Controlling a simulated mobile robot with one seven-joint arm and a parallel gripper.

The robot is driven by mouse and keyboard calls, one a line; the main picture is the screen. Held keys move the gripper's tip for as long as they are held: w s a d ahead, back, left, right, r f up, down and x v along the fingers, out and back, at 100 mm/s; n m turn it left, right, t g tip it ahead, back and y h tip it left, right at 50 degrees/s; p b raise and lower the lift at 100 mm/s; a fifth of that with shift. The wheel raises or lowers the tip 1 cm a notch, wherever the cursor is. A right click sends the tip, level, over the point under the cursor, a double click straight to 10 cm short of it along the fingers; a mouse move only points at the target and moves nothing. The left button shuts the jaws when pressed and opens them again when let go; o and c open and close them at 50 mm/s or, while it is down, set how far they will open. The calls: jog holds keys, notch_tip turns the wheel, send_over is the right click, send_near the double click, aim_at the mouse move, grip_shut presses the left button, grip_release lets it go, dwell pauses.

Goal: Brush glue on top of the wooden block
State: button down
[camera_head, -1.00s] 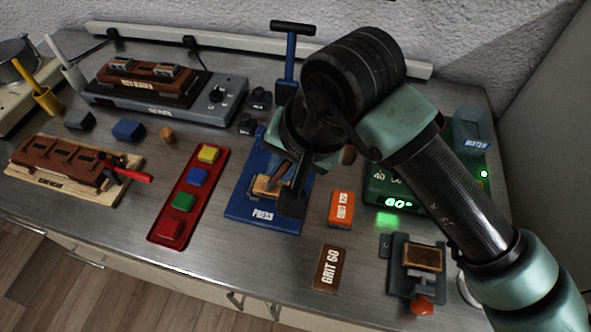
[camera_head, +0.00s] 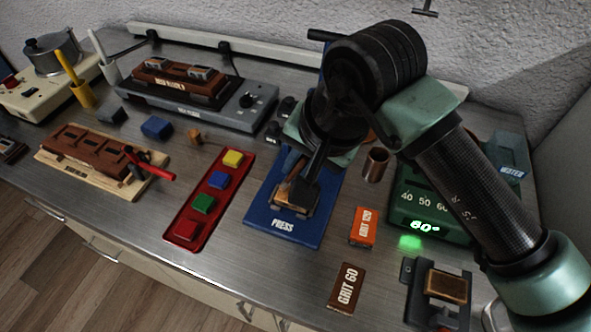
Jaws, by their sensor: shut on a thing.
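A wooden block (camera_head: 288,211) lies on the blue press (camera_head: 262,224), partly hidden by my gripper. My gripper (camera_head: 302,193) is over the press, fingers pointing down at the block. It is shut on a slim tan-brown thing (camera_head: 291,164) that looks like a brush. Its lower end is close to the block's top; I cannot tell whether it touches. No glue can be made out on the block.
A brown cup (camera_head: 376,164) stands right of the press, near the green box (camera_head: 420,205) reading 60°. A red tray (camera_head: 211,200) with coloured blocks is at left. Sanding blocks (camera_head: 363,227) and a small fixture (camera_head: 437,295) lie at front right.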

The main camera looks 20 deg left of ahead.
jog(key=shift+d+b, duration=1.15)
jog(key=shift+d, duration=1.25)
jog(key=shift+a, duration=0.15)
jog(key=shift+a+f+b, duration=0.1)
jog(key=shift+a+b, duration=0.75)
jog(key=shift+a, duration=1.45)
jog(key=shift+d+b, duration=0.3)
jog(key=shift+d, duration=0.35)
jog(key=shift+s+d+b, duration=0.1)
jog(key=shift+d+b, duration=0.45)
jog(key=shift+d, duration=1.25)
